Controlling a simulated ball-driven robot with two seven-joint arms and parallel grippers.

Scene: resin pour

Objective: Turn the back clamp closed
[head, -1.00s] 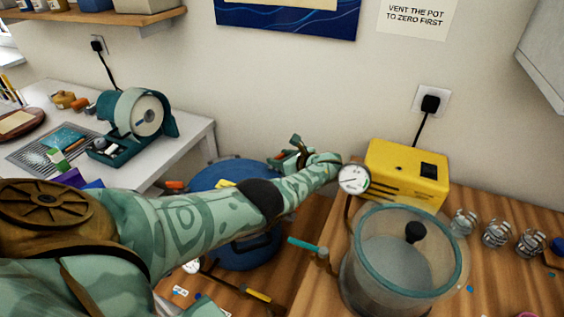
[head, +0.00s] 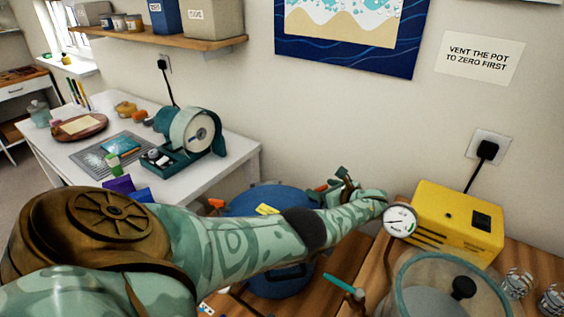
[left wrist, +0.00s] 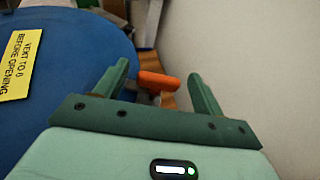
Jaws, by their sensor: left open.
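The pressure pot's blue lid (head: 262,201) is partly hidden behind my left arm; it fills the left side of the left wrist view (left wrist: 75,60) with its yellow label (left wrist: 19,65). An orange clamp handle (left wrist: 158,81) shows at the lid's far edge, between and beyond the fingers of my left gripper (left wrist: 157,82). In the head view my left gripper (head: 336,184) is open at the back of the pot, and that orange handle (head: 319,188) shows beside its fingers. I cannot tell whether they touch. Another orange handle (head: 216,204) is at the pot's left.
The wall stands close behind the gripper. A round gauge (head: 400,219), a yellow pump (head: 457,222) and a clear chamber (head: 410,265) with a teal rim stand to the right. A white table (head: 235,158) with a tape dispenser (head: 188,137) is at the left.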

